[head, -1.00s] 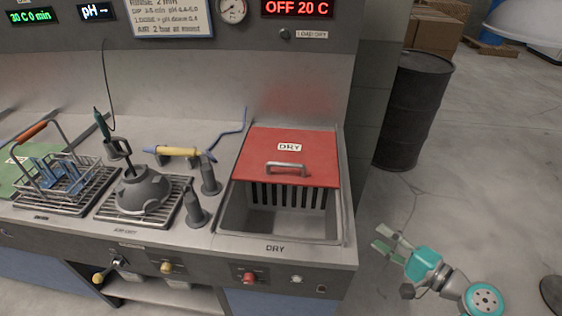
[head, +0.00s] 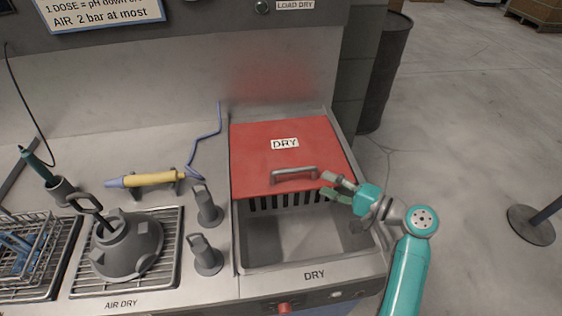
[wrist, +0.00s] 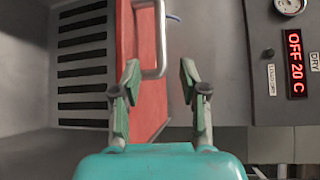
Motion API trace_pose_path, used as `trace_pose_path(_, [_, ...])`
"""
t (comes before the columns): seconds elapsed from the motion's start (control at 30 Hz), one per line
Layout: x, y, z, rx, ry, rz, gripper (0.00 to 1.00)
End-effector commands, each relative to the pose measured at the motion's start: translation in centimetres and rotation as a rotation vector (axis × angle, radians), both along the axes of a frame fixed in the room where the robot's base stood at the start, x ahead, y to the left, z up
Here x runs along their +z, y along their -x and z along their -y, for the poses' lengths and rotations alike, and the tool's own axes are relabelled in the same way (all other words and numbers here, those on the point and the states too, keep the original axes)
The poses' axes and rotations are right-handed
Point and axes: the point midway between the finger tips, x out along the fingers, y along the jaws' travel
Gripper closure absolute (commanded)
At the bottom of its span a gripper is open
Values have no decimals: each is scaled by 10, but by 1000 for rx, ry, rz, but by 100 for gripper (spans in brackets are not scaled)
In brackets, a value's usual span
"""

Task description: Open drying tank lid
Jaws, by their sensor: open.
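The red drying tank lid (head: 255,150), labelled DRY, covers the rear part of the drying tank (head: 262,254), whose front part stands open. A grey bar handle (head: 294,174) sits near the lid's front edge. My gripper (head: 337,187) is open and empty, just right of the handle near the lid's front right corner. In the wrist view my gripper's fingers (wrist: 158,82) are spread, with the end of the handle (wrist: 161,45) ahead between them and the red lid (wrist: 149,112) below. I cannot tell whether the fingers touch anything.
Left of the tank stand grey posts (head: 205,256), a yellow tool (head: 153,179) with a blue hose, and a grey hood (head: 127,245) on an air-dry rack. A dark drum (head: 384,75) stands behind right. The floor right of the bench is mostly clear.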

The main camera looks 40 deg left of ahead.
Motion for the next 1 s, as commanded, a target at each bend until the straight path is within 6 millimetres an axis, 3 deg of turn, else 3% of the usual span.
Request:
trace_pose_path(0.6, [-12,9,-90,3,1,0,57])
trace_pose_path(1.0, [-14,9,-105,1,1,0,57])
